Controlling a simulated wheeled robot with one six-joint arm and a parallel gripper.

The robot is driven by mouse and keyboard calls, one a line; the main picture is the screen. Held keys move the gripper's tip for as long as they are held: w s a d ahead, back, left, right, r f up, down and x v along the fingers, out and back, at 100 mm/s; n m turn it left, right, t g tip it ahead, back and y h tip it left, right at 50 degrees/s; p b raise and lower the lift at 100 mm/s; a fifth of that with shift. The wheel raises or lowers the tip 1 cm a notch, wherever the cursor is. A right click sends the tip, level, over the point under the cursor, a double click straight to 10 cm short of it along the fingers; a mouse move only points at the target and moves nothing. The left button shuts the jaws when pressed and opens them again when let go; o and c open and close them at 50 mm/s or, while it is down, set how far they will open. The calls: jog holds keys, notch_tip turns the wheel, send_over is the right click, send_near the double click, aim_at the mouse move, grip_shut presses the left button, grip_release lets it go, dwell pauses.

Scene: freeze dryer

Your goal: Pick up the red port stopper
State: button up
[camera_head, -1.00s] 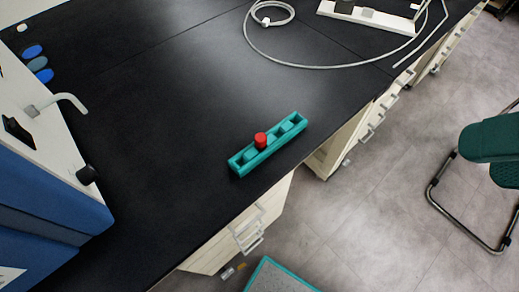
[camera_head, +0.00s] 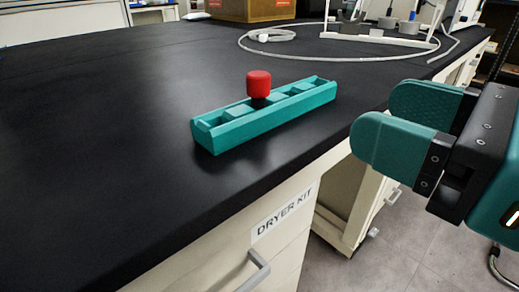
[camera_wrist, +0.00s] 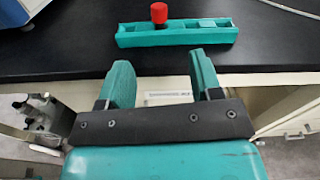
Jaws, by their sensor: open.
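The red port stopper (camera_head: 259,84) stands upright in a teal holder (camera_head: 232,133) on the black bench top, near its front edge. The stopper has a red cap over a dark lower part. In the wrist view the stopper (camera_wrist: 159,13) and the holder (camera_wrist: 180,38) lie beyond my fingertips. My gripper (camera_head: 400,120) is at the right in the head view, to the right of the holder and apart from it. In the wrist view my gripper (camera_wrist: 160,72) is open and empty, its two teal fingers spread below the holder.
The black bench top (camera_head: 110,130) is clear to the left of the holder. A grey hose (camera_head: 310,58) and a white stand (camera_head: 375,40) lie farther back. A brown box (camera_head: 250,10) stands at the back. A drawer cabinet labelled "DRYER KIT" (camera_head: 284,211) is below the bench edge.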

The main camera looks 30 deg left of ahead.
jog(key=f+m, duration=0.1)
jog(key=p, duration=1.2)
send_near(250, 72)
jog(key=shift+y, duration=0.3)
jog(key=p+x, duration=0.1)
jog(key=x, duration=0.1)
jog(key=f+p+x, duration=0.1)
jog(key=x, duration=0.2)
jog(key=shift+w+a+p, duration=0.15)
jog(key=shift+w+p, duration=0.1)
jog(key=shift+p, duration=0.1)
jog(key=p+x, duration=0.2)
jog(key=x, duration=0.1)
jog(key=p+x, duration=0.1)
jog(key=x, duration=0.1)
jog(key=shift+r, duration=0.3)
jog(key=shift+w+a+f, duration=0.1)
jog(key=shift+a, duration=0.1)
grip_shut()
